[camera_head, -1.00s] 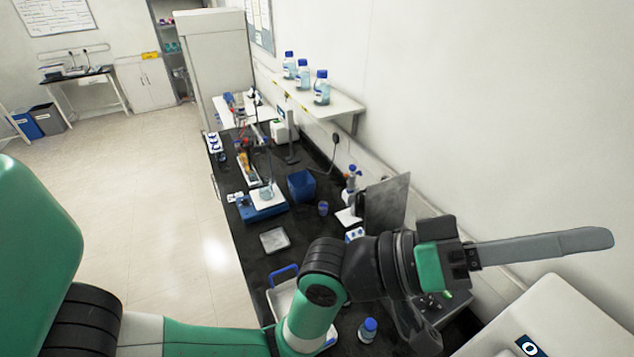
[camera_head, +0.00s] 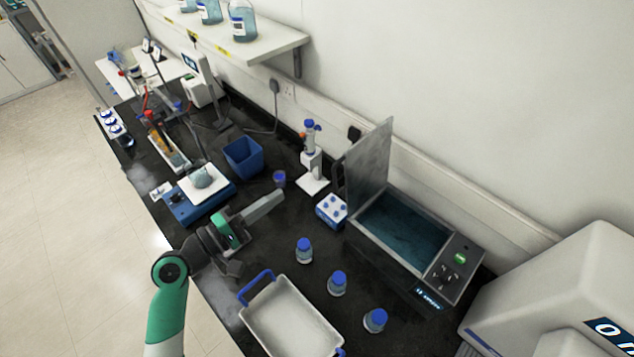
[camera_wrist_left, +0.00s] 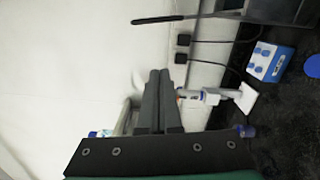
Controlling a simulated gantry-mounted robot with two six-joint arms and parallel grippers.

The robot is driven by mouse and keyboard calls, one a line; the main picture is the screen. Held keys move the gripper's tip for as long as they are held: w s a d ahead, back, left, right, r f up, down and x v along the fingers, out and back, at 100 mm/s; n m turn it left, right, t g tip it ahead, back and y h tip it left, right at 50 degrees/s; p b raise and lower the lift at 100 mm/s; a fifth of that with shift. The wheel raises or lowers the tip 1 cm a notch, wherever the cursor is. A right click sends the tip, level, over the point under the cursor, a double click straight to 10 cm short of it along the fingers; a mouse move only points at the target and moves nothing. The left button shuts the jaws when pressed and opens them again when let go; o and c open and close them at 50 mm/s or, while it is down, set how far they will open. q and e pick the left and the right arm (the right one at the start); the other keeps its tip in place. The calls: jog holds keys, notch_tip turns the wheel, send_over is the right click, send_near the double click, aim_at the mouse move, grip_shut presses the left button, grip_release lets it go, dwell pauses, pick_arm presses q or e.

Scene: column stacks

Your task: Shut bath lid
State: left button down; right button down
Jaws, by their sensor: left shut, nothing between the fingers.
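The water bath (camera_head: 357,236) stands at the right of the bench with water showing in its open basin. Its grey lid (camera_head: 369,165) stands up nearly vertical at the basin's back-left side. My left gripper (camera_head: 279,196) is over the bench, left of the bath and apart from the lid, with its fingers pointing right towards the wall. Its fingers are shut and empty; they also show together in the left wrist view (camera_wrist_left: 158,76). A thin dark edge crosses the top of that view; I cannot tell if it is the lid. My right gripper is not in view.
Several blue-capped bottles, one of them (camera_head: 337,284), stand in front of the bath. A white tray with blue handles (camera_head: 290,318) lies at the front edge. A tube rack (camera_head: 331,210) and a pipette stand (camera_head: 312,172) are left of the lid. A blue bin (camera_head: 243,155) stands farther back.

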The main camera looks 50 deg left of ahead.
pick_arm(q)
jog(key=w+d+p, duration=0.2)
jog(key=w+d, duration=0.2)
jog(key=w, duration=0.6)
jog(key=shift+r+p, duration=0.4)
jog(key=shift+d+r, duration=0.1)
